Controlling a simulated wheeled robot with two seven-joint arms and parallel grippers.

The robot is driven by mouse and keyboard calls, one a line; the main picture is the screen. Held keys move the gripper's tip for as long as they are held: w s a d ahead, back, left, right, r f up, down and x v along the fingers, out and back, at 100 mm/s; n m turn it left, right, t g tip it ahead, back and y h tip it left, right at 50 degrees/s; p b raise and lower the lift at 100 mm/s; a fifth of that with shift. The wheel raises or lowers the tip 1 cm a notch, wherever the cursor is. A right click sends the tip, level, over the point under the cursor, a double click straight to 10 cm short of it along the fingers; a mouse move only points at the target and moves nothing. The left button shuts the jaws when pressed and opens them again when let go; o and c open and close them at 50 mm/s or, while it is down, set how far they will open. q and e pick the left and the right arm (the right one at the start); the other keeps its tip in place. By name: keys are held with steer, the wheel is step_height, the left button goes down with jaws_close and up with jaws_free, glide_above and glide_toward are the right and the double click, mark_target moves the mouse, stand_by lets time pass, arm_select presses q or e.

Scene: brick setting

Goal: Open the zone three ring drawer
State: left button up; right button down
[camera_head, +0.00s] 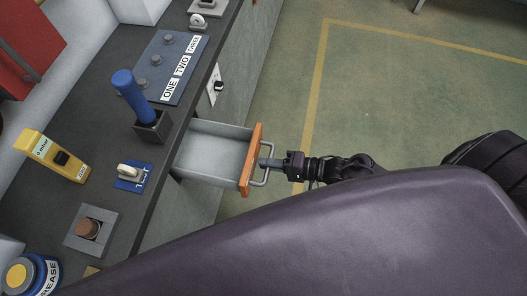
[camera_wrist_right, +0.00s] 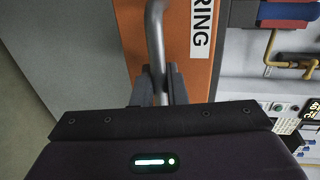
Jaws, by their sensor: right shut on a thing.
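The ring drawer (camera_head: 213,153) is pulled out from under the workbench in the head view. It is a grey tray with an orange front (camera_head: 251,160) and a metal bar handle, and its visible inside looks empty. In the right wrist view the orange front (camera_wrist_right: 180,60) bears a white label reading "RING". My right gripper (camera_head: 272,163) is shut on the handle, and the wrist view shows its dark fingers on either side of the metal bar (camera_wrist_right: 155,35). My left gripper is not in view.
On the dark bench stand a blue-handled tool in a black holder (camera_head: 150,126), a yellow meter (camera_head: 52,156), a blue switch plate (camera_head: 133,176), a blue ONE-TWO-THREE plate (camera_head: 161,62) and a grease tin (camera_head: 32,274). Open green floor with yellow lines (camera_head: 400,90) lies right of the bench.

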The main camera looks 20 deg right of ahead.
steer(key=c, duration=1.5)
jaws_free()
steer(key=shift+c, duration=0.2)
steer(key=v, duration=0.8)
steer(key=shift+a+f, duration=0.1)
